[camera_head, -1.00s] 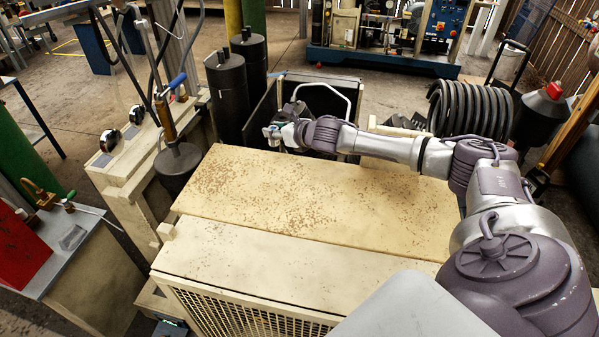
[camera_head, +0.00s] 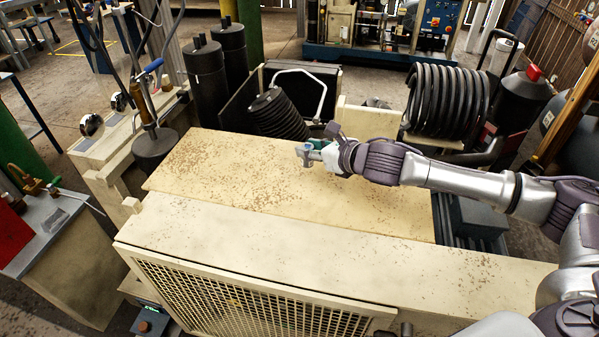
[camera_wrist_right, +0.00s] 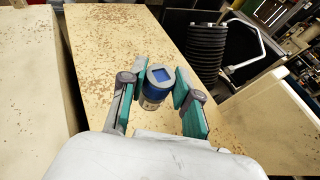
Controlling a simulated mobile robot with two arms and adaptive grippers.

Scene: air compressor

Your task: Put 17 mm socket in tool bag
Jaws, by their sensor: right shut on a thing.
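The socket (camera_wrist_right: 155,88) is a short grey-blue cylinder with a blue square opening facing the camera in the right wrist view. It sits between the green-padded fingers of my right gripper (camera_wrist_right: 162,82), which is shut on it. In the head view my right gripper (camera_head: 312,153) holds the small blue-grey socket (camera_head: 303,155) above the back part of the beige compressor top (camera_head: 230,190). No size marking is readable. I cannot make out a tool bag in either view. My left gripper is not in view.
Behind the beige top stand a ribbed black cylinder (camera_head: 279,112), a bent white tube (camera_head: 318,85) and a black coiled hose (camera_head: 446,98). A gauge stand (camera_head: 95,135) is at left. A dark grey box (camera_head: 478,222) lies beyond the top's right end. The top is clear.

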